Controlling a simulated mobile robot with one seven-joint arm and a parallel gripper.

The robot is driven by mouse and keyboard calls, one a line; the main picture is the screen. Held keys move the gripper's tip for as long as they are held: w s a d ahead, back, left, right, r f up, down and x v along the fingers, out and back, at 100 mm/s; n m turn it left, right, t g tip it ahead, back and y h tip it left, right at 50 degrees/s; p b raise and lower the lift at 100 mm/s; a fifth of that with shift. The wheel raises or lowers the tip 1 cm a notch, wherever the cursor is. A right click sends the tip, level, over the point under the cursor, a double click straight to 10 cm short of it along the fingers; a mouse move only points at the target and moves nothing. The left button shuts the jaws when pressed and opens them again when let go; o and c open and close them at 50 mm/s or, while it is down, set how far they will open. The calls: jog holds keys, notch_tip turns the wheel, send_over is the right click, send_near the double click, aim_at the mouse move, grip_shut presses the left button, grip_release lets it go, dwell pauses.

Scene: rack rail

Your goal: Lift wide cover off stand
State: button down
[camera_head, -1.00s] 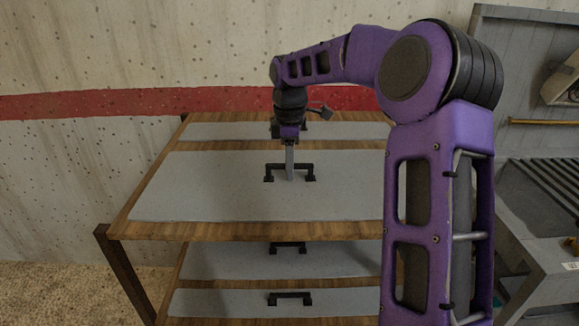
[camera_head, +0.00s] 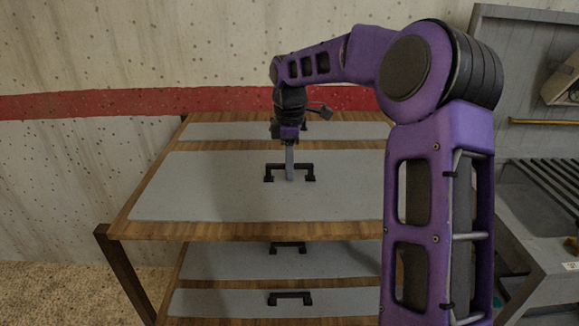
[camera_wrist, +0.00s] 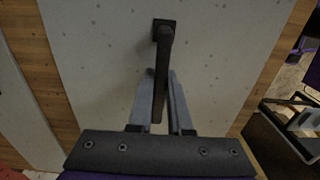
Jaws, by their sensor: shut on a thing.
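The wide cover (camera_head: 210,190) is a large grey panel lying flat on the top of the wooden stand (camera_head: 215,231). A black bar handle (camera_head: 308,172) stands at its middle. My gripper (camera_head: 290,178) points straight down over the cover and is shut on this handle. In the wrist view the two grey fingers of my gripper (camera_wrist: 160,110) lie on either side of the black handle (camera_wrist: 163,50), and the grey cover (camera_wrist: 100,45) spreads beneath. I see no gap between cover and stand. My arm hides the cover's right end.
A narrower grey panel (camera_head: 225,131) lies behind the cover. Two more panels with black handles, an upper one (camera_head: 230,262) and a lower one (camera_head: 225,303), sit lower on the stand's front. A concrete wall (camera_head: 90,50) is behind. A grey bench (camera_head: 545,225) stands at right.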

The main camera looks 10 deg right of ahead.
jog(key=shift+r, duration=0.1)
jog(key=shift+r+p, duration=1.2)
jog(key=shift+r, duration=1.75)
